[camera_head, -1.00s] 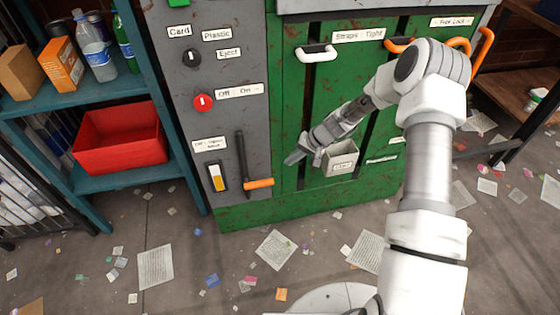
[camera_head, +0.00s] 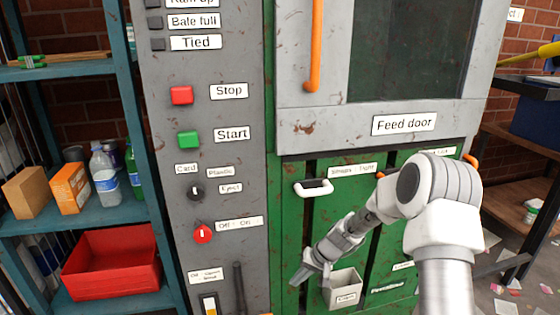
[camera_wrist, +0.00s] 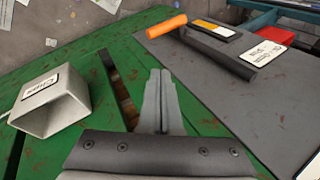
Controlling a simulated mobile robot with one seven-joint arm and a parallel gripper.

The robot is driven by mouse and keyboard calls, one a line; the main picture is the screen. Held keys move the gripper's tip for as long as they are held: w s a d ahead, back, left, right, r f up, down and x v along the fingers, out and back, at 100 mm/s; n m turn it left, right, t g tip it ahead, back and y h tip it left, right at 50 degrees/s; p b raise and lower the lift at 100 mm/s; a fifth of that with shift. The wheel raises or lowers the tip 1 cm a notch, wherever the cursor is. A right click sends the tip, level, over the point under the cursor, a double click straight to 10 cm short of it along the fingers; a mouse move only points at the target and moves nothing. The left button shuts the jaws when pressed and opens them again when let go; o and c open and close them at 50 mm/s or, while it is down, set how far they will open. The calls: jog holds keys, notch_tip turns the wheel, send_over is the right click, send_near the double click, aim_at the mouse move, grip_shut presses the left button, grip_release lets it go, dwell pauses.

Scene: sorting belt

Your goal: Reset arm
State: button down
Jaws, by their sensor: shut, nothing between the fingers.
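My gripper (camera_head: 312,270) is in front of the lower green panel of the machine, just left of a small grey box (camera_head: 345,288) fixed to it. My arm reaches in from the lower right and is bent at the elbow. In the wrist view my gripper's fingers (camera_wrist: 162,100) lie together, shut, with nothing between them. There the small grey box (camera_wrist: 52,103) is on the left, apart from the fingers.
The grey control panel has a red stop button (camera_head: 182,95), a green start button (camera_head: 188,139), a red knob (camera_head: 202,233) and an orange-ended lever (camera_wrist: 166,26). A white handle (camera_head: 314,187) juts out above my gripper. A shelf with a red bin (camera_head: 112,262) stands left.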

jog(key=s+d+r+n+h, duration=0.1)
jog(key=s+r, duration=0.3)
jog(key=r, duration=0.4)
jog(key=s+d+r+t+h, duration=0.1)
jog(key=s+r, duration=0.4)
jog(key=r, duration=0.3)
jog(key=s+d+r+n+h, duration=0.15)
jog(key=s+r, duration=0.25)
jog(key=r, duration=0.4)
jog(key=s+d+r+t+h, duration=0.1)
jog(key=s+d+r, duration=0.25)
jog(key=s, duration=0.55)
jog(key=s+d+r+t+h, duration=0.15)
jog(key=s+r, duration=0.25)
jog(key=s, duration=0.6)
notch_tip(320, 180, up, 21)
jog(key=p, duration=2.1)
jog(key=shift+w+m+y, duration=0.2)
jog(key=shift+m+y, duration=0.1)
jog(key=shift+m, duration=0.15)
jog(key=shift+d, duration=0.1)
